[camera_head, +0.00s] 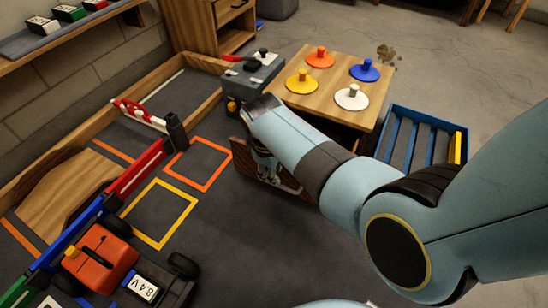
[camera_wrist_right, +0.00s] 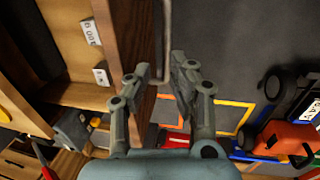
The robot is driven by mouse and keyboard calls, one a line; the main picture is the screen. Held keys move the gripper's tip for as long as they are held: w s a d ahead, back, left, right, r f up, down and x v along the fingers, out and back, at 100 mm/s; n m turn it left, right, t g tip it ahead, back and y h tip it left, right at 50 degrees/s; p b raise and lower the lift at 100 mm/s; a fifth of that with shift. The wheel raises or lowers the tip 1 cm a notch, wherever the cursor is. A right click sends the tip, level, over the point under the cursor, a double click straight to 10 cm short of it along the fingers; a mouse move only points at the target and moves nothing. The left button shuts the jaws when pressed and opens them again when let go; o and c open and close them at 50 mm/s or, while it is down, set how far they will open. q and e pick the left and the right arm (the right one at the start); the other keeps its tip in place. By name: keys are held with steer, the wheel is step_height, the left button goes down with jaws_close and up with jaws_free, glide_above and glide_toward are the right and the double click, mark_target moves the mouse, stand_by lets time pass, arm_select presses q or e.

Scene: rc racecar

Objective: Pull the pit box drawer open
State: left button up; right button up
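The pit box (camera_head: 340,98) is a wooden cabinet with coloured round knobbed pieces on top. Its drawer stands pulled out; the dark brown drawer front (camera_head: 240,160) shows left of the box, partly behind my right arm. In the right wrist view, the drawer front (camera_wrist_right: 136,30) and the open drawer interior (camera_wrist_right: 88,62) show, with small white labelled pieces inside. The grey bar handle (camera_wrist_right: 166,30) runs along the outer side of the front. My right gripper (camera_wrist_right: 160,72) is at the handle, its fingers apart with the bar between them. Contact is unclear. My left gripper is out of view.
A blue slatted crate (camera_head: 405,140) stands right of the box. A grey toolbox (camera_head: 250,75) is behind the drawer. Left are a wooden track wall, orange and yellow floor squares, and an orange racecar (camera_head: 100,258). Dark mat between the car and drawer is clear.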

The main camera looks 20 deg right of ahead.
steer(key=shift+r, duration=2.8)
steer(key=shift+s, duration=0.1)
